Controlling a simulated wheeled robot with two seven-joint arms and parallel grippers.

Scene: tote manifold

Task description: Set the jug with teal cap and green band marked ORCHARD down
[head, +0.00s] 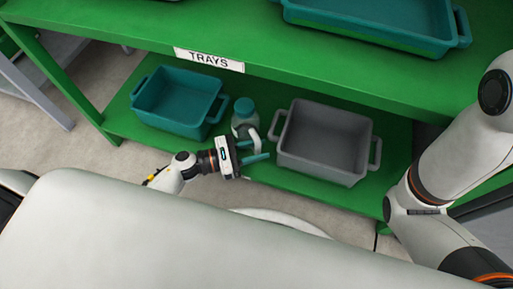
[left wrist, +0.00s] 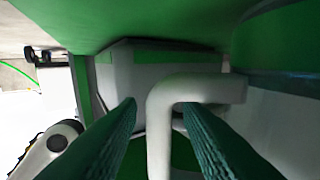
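The jug (head: 244,117) with the teal cap is upright at the lower green shelf, between a teal tote and a grey tote. I cannot tell whether its base touches the shelf. No ORCHARD lettering is readable. My left gripper (head: 257,152) is at the jug's front. Its two teal fingers (left wrist: 160,118) are apart on either side of the handle, with gaps showing. My right gripper is out of view.
The teal tote (head: 146,118) stands left of the jug and the grey tote (head: 285,150) close on its right. The upper green shelf (head: 262,72), labelled TRAYS (head: 209,60), overhangs them. A teal tray (head: 372,42) lies on it.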

